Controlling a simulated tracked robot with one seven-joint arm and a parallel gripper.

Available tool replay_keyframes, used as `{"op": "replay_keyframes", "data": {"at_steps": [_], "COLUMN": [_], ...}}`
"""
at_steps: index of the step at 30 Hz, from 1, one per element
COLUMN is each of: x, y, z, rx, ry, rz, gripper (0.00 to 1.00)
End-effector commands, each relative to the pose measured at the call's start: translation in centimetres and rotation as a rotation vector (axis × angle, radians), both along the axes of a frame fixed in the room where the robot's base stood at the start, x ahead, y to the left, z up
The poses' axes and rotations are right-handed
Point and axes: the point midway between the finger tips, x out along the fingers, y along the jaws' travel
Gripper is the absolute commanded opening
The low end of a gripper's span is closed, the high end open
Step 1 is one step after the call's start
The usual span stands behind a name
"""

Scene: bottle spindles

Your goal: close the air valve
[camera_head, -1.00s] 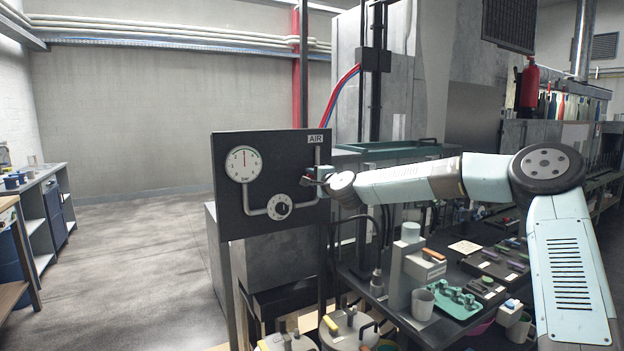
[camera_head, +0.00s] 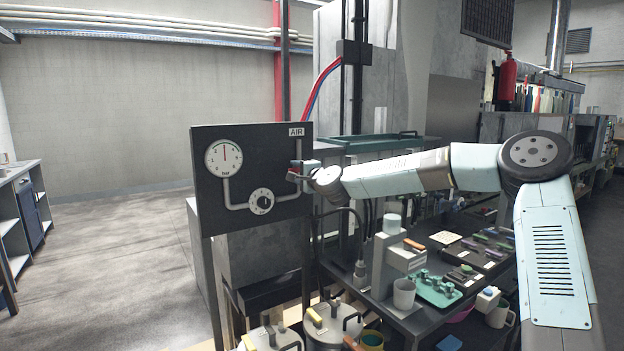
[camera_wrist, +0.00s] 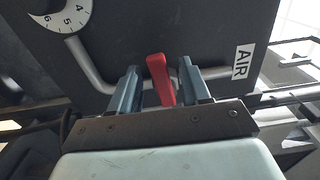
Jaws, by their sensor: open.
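The air valve's red lever (camera_wrist: 160,80) shows in the wrist view between the two fingers of my gripper (camera_wrist: 160,88). The fingers stand apart on either side of it, with a small gap to each. In the head view my gripper (camera_head: 302,172) is at the right edge of the dark panel (camera_head: 208,190), below the AIR label (camera_head: 296,131). There the lever is mostly hidden by my gripper. A grey pipe (camera_wrist: 88,62) runs behind the lever.
A dark bench (camera_head: 400,318) below my arm carries a green tray (camera_head: 437,288), a grey cup (camera_head: 404,294) and small tools. The floor (camera_head: 100,270) left of the panel is clear.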

Motion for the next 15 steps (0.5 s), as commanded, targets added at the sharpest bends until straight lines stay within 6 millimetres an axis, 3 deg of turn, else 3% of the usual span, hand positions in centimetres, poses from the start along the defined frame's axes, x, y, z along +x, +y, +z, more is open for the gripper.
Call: {"op": "replay_keyframes", "data": {"at_steps": [15], "x": [-6.6], "y": [-4.8], "z": [-0.2], "rx": [-0.001], "ry": [0.002], "rz": [-0.004], "gripper": [0.47]}}
